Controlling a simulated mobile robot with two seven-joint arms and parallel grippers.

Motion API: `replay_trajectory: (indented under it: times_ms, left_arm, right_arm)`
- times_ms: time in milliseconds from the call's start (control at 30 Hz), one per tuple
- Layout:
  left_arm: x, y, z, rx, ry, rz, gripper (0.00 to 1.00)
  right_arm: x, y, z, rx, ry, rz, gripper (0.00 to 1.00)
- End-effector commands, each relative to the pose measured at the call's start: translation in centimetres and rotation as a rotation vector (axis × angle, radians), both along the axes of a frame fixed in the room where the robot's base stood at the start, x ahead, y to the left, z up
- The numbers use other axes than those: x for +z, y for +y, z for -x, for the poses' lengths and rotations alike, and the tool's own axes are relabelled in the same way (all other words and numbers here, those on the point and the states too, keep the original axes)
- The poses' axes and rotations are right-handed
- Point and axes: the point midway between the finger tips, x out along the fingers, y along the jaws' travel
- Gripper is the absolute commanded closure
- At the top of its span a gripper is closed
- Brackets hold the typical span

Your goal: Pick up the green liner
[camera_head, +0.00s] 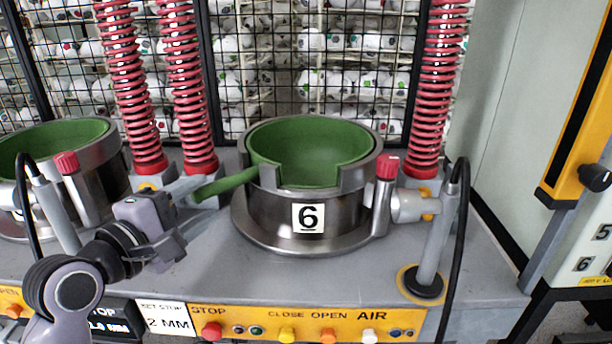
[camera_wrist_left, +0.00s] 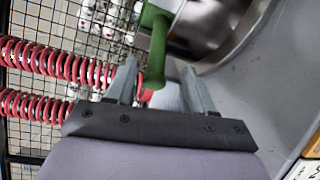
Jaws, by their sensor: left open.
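The green liner (camera_head: 312,150) sits inside the round metal mould marked 6 (camera_head: 262,215). Its green handle sticks out to the left, and it also shows in the left wrist view (camera_wrist_left: 159,45). My left gripper (camera_head: 207,188) is open at the handle's outer end. In the left wrist view its two fingers (camera_wrist_left: 160,78) stand on either side of the handle, with visible gaps between. The handle is not gripped. My right gripper is in neither view.
A second mould (camera_head: 95,185) with a green lining (camera_head: 55,137) stands at the left. Red coil springs (camera_head: 182,90) rise behind. A red-capped post (camera_head: 385,195) and black cable (camera_head: 461,240) stand right of the mould. A yellow button panel (camera_head: 300,322) runs along the front.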

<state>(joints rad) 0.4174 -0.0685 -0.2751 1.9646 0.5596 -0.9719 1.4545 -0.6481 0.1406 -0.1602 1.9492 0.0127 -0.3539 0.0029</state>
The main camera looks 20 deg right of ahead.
Motion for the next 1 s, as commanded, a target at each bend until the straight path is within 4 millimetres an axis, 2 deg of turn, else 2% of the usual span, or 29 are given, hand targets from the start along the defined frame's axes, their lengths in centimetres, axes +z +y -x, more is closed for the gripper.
replay_trajectory:
  times_ms: [300, 667, 800, 833, 1000]
  left_arm:
    - [0.1, -2.7, -2.8, 0.000, 0.000, 0.000, 0.47]
    - [0.0, -3.0, -3.2, 0.000, 0.000, 0.000, 0.47]
    - [0.0, -3.0, -3.2, 0.000, 0.000, 0.000, 0.93]
    - [0.0, -3.0, -3.2, 0.000, 0.000, 0.000, 1.00]
    - [0.0, -3.0, -3.2, 0.000, 0.000, 0.000, 1.00]
  right_arm:
    - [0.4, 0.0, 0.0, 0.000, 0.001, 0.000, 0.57]
    - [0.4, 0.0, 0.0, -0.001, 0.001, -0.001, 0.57]
    - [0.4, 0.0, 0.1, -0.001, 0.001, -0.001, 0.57]
    - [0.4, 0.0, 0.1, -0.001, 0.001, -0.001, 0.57]
    - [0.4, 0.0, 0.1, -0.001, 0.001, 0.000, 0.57]
